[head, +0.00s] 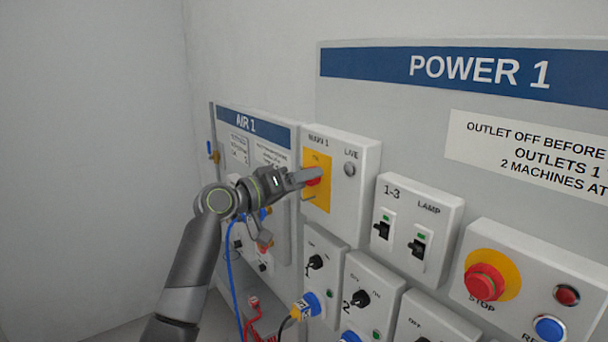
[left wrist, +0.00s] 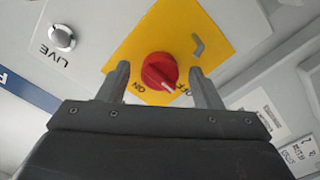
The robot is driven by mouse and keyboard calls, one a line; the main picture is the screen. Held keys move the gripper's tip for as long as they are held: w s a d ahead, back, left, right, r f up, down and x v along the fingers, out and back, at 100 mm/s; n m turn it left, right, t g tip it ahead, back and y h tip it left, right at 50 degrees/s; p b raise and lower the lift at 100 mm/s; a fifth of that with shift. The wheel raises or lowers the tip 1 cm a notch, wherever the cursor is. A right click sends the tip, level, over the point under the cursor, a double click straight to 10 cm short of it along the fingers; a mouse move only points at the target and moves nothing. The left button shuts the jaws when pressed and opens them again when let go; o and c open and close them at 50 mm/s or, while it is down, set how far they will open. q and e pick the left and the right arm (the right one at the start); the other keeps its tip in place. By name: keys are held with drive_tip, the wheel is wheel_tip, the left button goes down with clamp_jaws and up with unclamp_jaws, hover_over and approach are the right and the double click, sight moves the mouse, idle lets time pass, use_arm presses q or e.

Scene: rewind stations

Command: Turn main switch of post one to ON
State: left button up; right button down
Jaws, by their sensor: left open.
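The main switch of post one is a red rotary knob (head: 313,181) on a yellow plate (head: 322,202), on the box marked MAIN 1. In the left wrist view the knob (left wrist: 158,71) appears between ON and OFF labels, and its white mark points towards OFF. My left gripper (head: 304,178) is open at the switch, hiding part of it in the head view. In the left wrist view its two fingers (left wrist: 158,80) stand on either side of the knob, with gaps between. My right gripper is not in view.
A grey LIVE lamp (head: 350,169) sits beside the plate. To the right are the 1-3 and LAMP switches (head: 418,242) and a red STOP button (head: 485,282). Below are outlet boxes with black knobs (head: 315,262) and a blue plug (head: 311,303). The AIR 1 panel (head: 246,122) is left.

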use_arm(q)
drive_tip(key=shift+w+d, duration=0.2)
drive_tip(key=shift+d, duration=0.05)
drive_tip(key=shift+c, duration=0.3)
